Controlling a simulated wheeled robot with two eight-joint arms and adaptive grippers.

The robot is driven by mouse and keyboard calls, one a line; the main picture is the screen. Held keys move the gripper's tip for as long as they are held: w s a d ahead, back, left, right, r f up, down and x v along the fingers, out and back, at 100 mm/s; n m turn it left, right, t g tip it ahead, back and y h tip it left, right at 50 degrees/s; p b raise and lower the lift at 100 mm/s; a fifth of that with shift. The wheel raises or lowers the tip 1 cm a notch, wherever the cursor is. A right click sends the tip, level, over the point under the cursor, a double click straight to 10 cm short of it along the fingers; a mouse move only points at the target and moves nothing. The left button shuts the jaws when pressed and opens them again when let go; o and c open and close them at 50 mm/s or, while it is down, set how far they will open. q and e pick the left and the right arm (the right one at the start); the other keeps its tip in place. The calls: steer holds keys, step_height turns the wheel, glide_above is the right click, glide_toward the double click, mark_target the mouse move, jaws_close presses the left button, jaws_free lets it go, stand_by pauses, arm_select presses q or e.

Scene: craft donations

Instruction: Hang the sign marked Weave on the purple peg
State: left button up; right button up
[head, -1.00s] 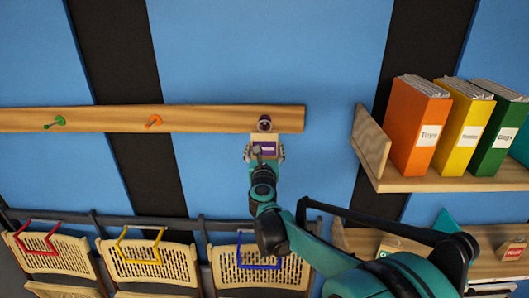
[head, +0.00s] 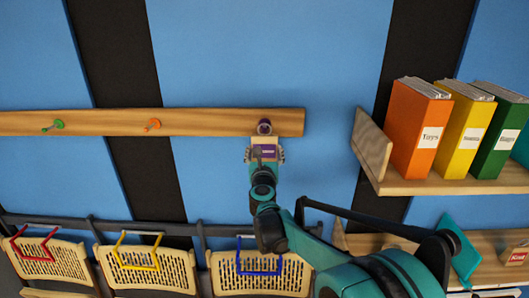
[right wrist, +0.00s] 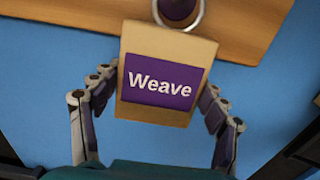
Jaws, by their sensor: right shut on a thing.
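The sign marked Weave (right wrist: 163,82) is a light wooden tag with a purple label. It also shows in the head view (head: 264,152). My right gripper (head: 264,156) is shut on it by its two sides, and the fingers show left and right of it in the right wrist view (right wrist: 158,100). The purple peg (head: 264,127) sticks out near the right end of the wooden rail. The sign's top edge is right at the peg (right wrist: 180,10), just below it. I cannot tell whether the sign hangs on the peg. My left gripper is out of view.
The rail (head: 210,122) also bears an orange peg (head: 152,125) and a green peg (head: 55,126). Baskets with red, yellow and blue (head: 258,272) handles hang below. A shelf (head: 440,182) with upright binders juts out at right. The blue wall between is clear.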

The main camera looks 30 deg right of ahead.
steer(key=o, duration=1.2)
steer(key=shift+c, duration=0.2)
steer(key=v, duration=1.2)
steer(key=s+a+f+n+y+b, duration=0.2)
steer(key=a+f+n+y+b, duration=0.4)
steer(key=a+f+n+b, duration=0.55)
steer(key=s+a+f+n+y+b, duration=0.3)
steer(key=a+f+n+y+b, duration=0.4)
steer(key=f+n, duration=0.5)
steer(key=s+f+n+g+h+b, duration=0.1)
steer(key=s+f+n+b, duration=0.4)
steer(key=f, duration=0.5)
steer(key=s+d+f+n+g+h+b, duration=0.1)
steer(key=s+f+n+g+b, duration=0.3)
steer(key=f+n, duration=0.3)
steer(key=s+d+f+n+g+h+b, duration=0.1)
steer(key=s+f+n+g+b, duration=0.2)
steer(key=s+f+n+b, duration=0.4)
step_height(320, 180, down, 6)
steer(key=shift+f, duration=0.1)
